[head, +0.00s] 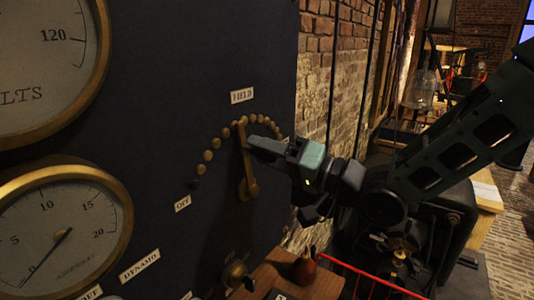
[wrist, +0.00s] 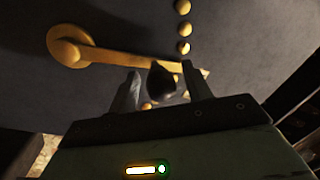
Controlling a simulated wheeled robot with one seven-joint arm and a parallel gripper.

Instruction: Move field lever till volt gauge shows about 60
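The field lever (head: 247,165) is a brass arm on a round pivot on the dark panel. It points nearly straight up, tilted slightly left, below the FIELD label (head: 242,96). Its dark knob (wrist: 162,82) shows in the wrist view near the lever's end. My gripper (wrist: 163,82) has a finger on each side of the knob, with small gaps visible, so it looks open around it. In the head view my gripper (head: 256,146) covers the knob. The volt gauge (head: 45,70) is cut off at the upper left; its 120 mark shows, but no needle is visible.
An arc of brass studs (head: 207,155) runs from the OFF label (head: 182,203) up and over to the right. A lower gauge (head: 65,235) has its needle near 0. A wooden shelf (head: 275,280) and a red rail (head: 370,280) lie below my gripper.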

